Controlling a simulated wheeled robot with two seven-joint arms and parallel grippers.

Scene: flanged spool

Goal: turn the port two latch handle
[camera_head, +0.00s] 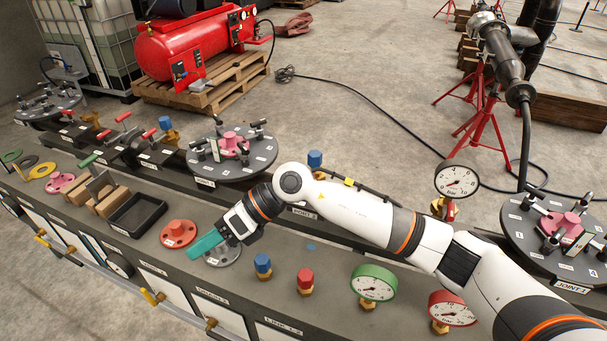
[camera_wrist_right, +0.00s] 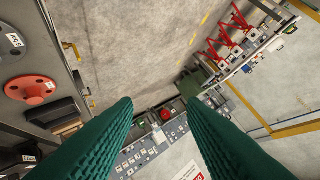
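My right gripper (camera_head: 207,243) reaches in from the right over the bench, its teal fingers above a grey flanged disc (camera_head: 224,254) and beside a red flange (camera_head: 178,234). In the right wrist view its two green fingers (camera_wrist_right: 162,104) stand apart with nothing between them. A label reading like PORT (camera_head: 303,212) is partly covered by my right arm. A dark bar with a yellow piece (camera_head: 349,182) shows just behind the arm. I cannot tell which part is the port two latch handle. Red-handled levers (camera_head: 150,133) and a green handle (camera_head: 88,160) stand farther left, apart from the gripper.
Blue (camera_head: 263,266) and red (camera_head: 305,281) caps and green (camera_head: 373,283) and red (camera_head: 452,309) gauges stand at the front. A black tray (camera_head: 137,214) is left of the gripper. Round plates with studs (camera_head: 232,151) and (camera_head: 555,238) stand behind and at right.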

